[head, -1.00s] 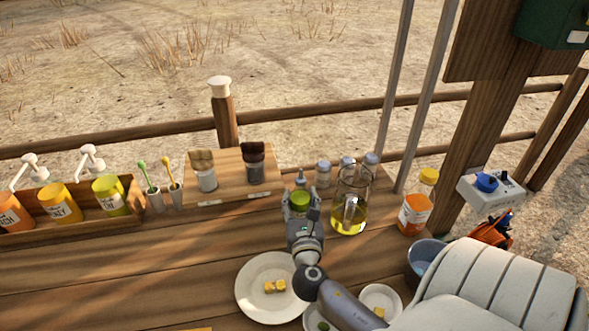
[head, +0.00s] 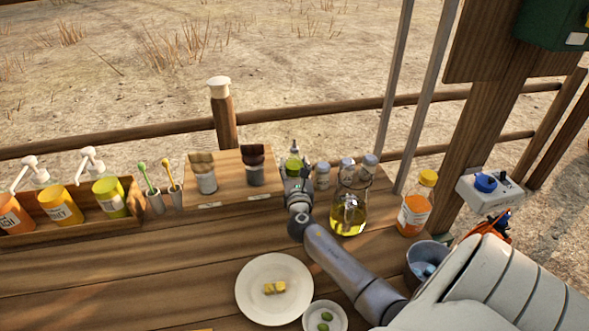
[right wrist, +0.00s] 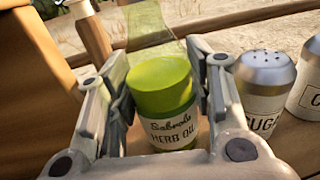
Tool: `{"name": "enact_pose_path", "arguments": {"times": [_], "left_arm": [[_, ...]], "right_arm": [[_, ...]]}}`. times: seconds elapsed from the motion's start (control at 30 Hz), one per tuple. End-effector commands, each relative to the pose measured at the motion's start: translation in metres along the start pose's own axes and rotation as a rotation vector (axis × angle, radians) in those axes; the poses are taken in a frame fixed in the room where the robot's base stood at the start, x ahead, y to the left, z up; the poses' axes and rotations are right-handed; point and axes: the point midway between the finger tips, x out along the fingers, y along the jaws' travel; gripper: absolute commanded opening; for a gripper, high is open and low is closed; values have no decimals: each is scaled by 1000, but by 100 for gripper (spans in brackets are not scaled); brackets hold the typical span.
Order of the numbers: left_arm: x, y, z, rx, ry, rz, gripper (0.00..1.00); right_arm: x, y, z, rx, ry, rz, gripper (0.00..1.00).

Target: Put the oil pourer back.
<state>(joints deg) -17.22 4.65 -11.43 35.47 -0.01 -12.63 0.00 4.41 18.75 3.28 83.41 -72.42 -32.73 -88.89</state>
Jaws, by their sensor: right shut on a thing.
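The oil pourer (head: 293,165) is green with a pale spout, and the head view shows it at the back of the wooden counter. It is between the wooden stand with two brushes and the row of shakers. My right gripper (head: 297,180) is shut on it from the front and hides its lower part there. In the right wrist view the oil pourer (right wrist: 163,95) stands between the two fingers, with its "HERB OIL" label facing me. I cannot tell whether its base touches the counter. My left gripper is not in view.
Several shakers (head: 347,171) stand just right of the oil pourer, with a glass oil jug (head: 349,220) in front. The wooden stand (head: 226,182) is close on the left. A plate (head: 250,291) and a small bowl (head: 340,321) lie nearer. The counter's middle left is clear.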

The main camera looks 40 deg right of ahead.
Motion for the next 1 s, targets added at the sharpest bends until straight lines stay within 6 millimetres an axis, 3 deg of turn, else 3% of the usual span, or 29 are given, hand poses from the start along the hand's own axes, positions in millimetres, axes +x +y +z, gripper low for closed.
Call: {"name": "enact_pose_path", "arguments": {"times": [0.37, 0.4, 0.57, 1.0], "left_arm": [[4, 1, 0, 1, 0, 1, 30], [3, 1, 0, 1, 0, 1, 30], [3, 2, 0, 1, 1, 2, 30], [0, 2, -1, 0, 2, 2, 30]], "right_arm": [[0, 0, -3, 1, -5, 0, 14], [0, 0, -4, 1, -3, 0, 50], [0, 0, -3, 1, -3, 1, 69], [-5, 0, -1, 1, -3, 2, 69]]}}
